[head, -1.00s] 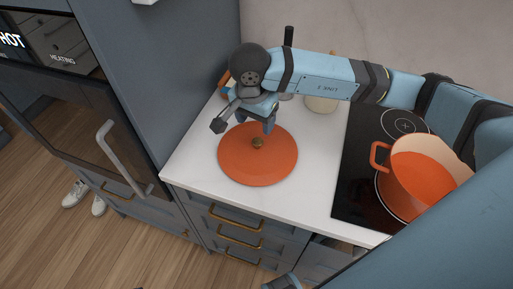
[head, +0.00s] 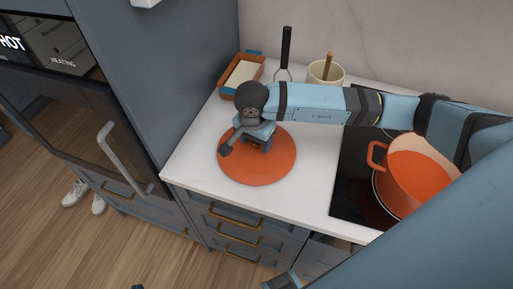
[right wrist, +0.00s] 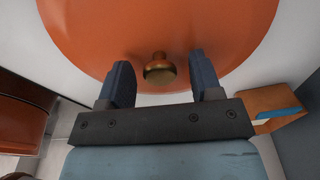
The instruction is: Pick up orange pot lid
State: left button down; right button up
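The orange pot lid (head: 262,170) lies flat on the white counter, left of the hob. Its brass knob (right wrist: 159,68) shows in the right wrist view and is hidden by my gripper in the head view. My right gripper (head: 262,146) is low over the lid. In the right wrist view the right gripper (right wrist: 156,72) is open, with one blue finger on each side of the knob and gaps between; whether either touches it I cannot tell. A small part of what may be my left arm (head: 283,281) shows at the bottom edge; the left gripper's fingers do not show.
An orange pot (head: 405,180) stands on the black hob (head: 350,190) at the right. An orange dish (head: 238,75), a utensil with a black handle (head: 286,48) and a cream crock (head: 325,73) are behind. A tall cabinet (head: 170,80) borders the counter's left.

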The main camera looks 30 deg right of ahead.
grip_shut()
jog(key=shift+r, duration=0.15)
